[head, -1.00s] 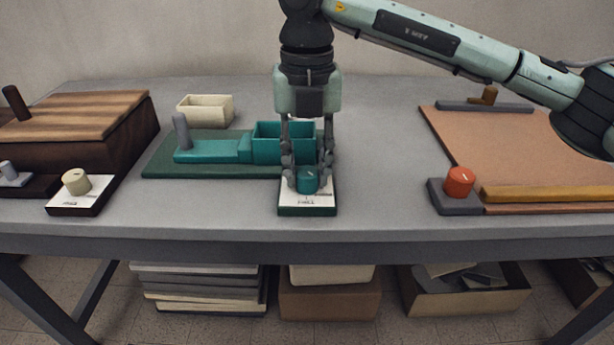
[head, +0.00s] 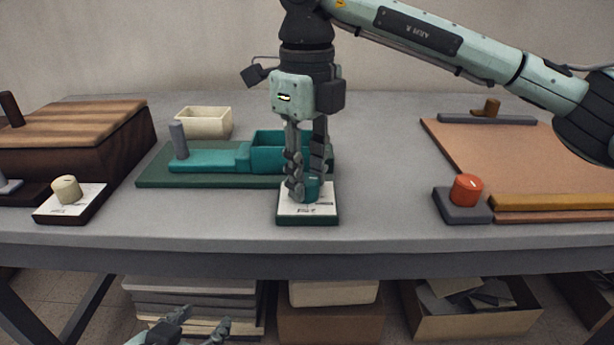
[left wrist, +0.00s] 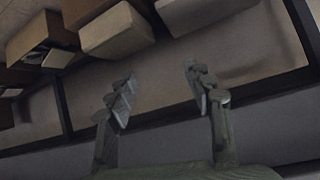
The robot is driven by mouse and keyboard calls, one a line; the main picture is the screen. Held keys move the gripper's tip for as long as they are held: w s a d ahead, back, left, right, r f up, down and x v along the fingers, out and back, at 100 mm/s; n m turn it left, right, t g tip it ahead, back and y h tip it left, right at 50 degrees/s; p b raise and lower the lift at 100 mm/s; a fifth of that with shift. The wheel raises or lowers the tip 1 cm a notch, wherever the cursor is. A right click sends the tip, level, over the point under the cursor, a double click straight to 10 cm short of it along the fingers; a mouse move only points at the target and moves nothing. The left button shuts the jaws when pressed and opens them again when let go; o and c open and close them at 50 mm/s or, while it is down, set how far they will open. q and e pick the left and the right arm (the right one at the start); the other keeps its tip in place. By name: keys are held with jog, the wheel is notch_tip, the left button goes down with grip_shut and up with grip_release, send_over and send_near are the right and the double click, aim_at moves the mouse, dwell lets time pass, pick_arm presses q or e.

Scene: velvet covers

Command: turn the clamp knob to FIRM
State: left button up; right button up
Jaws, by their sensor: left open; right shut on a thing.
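A teal knob (head: 312,187) stands on a small white-topped dial plate (head: 307,214) with a dark green base. The plate's print is too small to read. The plate sits at the front of a green board (head: 200,181) carrying a teal fixture (head: 205,160) with an open box. My right gripper (head: 306,188) points down and is shut on the teal knob. Its fingers hide part of the knob, and the pointer's setting cannot be told. My left gripper (head: 197,332) is open and empty, low in front of the table; its spread fingers show in the left wrist view (left wrist: 161,85).
A cream knob (head: 67,189) on a white-topped plate stands at left by a wooden box (head: 70,135). A red knob (head: 467,189) stands at right by a tan board (head: 520,150). A cream bin (head: 203,123) is behind. Boxes fill the space under the table.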

aim_at(307, 178)
jog(key=shift+n, duration=0.5)
jog(key=shift+r, duration=0.1)
jog(key=o, duration=1.2)
jog(key=shift+c, duration=0.2)
notch_tip(307, 178, up, 12)
